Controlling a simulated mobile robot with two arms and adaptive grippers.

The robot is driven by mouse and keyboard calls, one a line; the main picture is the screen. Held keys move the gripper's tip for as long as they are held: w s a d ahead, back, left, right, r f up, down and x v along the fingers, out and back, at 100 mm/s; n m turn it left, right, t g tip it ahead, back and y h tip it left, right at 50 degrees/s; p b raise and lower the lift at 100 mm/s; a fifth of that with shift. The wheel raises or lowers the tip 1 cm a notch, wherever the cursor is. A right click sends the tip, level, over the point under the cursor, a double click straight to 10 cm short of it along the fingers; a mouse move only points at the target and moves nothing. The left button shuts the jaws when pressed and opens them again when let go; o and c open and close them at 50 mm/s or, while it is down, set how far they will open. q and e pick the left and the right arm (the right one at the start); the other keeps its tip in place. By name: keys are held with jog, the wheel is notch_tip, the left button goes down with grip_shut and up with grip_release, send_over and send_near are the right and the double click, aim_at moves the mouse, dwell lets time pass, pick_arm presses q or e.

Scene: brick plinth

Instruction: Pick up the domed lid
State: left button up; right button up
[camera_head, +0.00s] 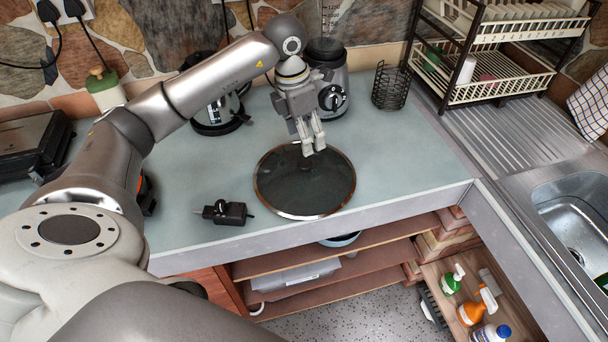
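The domed lid (290,190) is a round dark glass lid with a thin copper-coloured rim. It lies on the pale counter near its front edge. A small dark knob (305,168) shows faintly near its middle. My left gripper (313,149) points down over the far part of the lid, with its fingertips close to the knob. The two fingers look close together from this angle, and I cannot tell whether they are open or shut. I see nothing held between them. My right gripper is not in view.
A blender base (332,95) and kettle (218,115) stand behind the lid. A wire basket (390,87) and dish rack (500,62) are further right, near the sink (575,205). A small black object (226,212) lies left of the lid. Counter right of the lid is clear.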

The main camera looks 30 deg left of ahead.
pick_arm(q)
jog(key=a, duration=0.1)
jog(key=p, duration=0.2)
send_over(304, 163)
jog(key=shift+y, duration=0.3)
jog(key=f, duration=0.5)
jog(key=shift+s+a, duration=0.1)
jog(key=shift+s, duration=0.1)
jog(key=shift+f, duration=0.6)
notch_tip(304, 163, down, 3)
jog(key=shift+f+p, duration=0.15)
jog(key=shift+p, duration=0.9)
jog(key=shift+w+f, duration=0.1)
jog(key=shift+f, duration=0.4)
